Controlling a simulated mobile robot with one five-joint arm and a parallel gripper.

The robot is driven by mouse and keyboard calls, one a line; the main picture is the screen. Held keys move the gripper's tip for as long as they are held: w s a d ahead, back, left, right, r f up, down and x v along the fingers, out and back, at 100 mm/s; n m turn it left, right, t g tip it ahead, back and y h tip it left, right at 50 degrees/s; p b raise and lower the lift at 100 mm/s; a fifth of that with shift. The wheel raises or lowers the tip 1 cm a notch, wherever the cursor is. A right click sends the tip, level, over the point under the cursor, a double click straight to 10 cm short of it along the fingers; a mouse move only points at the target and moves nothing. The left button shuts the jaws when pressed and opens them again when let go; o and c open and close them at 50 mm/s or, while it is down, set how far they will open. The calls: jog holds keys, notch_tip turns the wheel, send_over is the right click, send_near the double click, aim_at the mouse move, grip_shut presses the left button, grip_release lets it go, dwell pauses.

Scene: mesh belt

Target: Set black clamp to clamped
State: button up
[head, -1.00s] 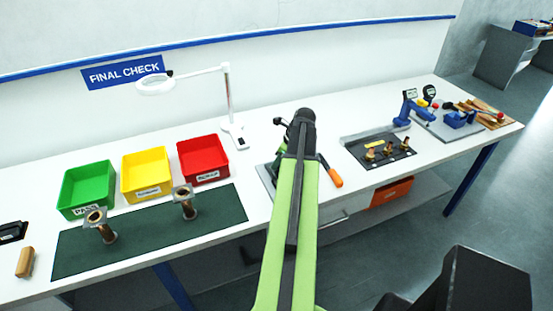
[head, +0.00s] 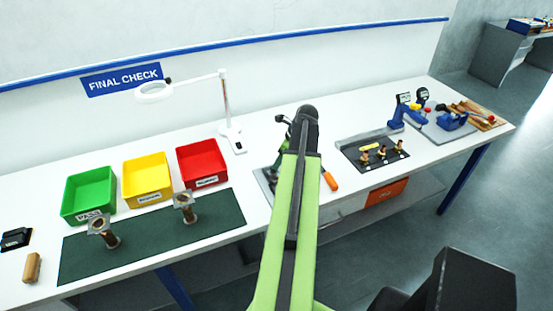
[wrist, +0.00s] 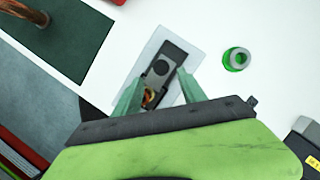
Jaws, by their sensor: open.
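In the wrist view, a black clamp (wrist: 166,62) sits on a pale grey base plate (wrist: 150,52) on the white bench. It is a dark elongated body with a round dark spot; a copper-coloured piece (wrist: 148,97) shows at its near end. My gripper (wrist: 160,90) is open, its two pale green fingers apart on either side of the clamp's near part. I cannot tell whether they touch it. In the head view my arm hides most of the clamp; dark parts (head: 282,120) and the base plate's edge (head: 263,180) show beside the arm. The clamp's lever position is unclear.
In the head view, an orange handle (head: 330,181) shows right of my arm. Green (head: 89,195), yellow (head: 147,180) and red (head: 203,164) bins and a magnifier lamp (head: 232,135) stand left.

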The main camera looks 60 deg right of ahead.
jog(key=p+v, duration=0.9)
jog(key=v, duration=0.3)
jog(key=shift+r, duration=0.1)
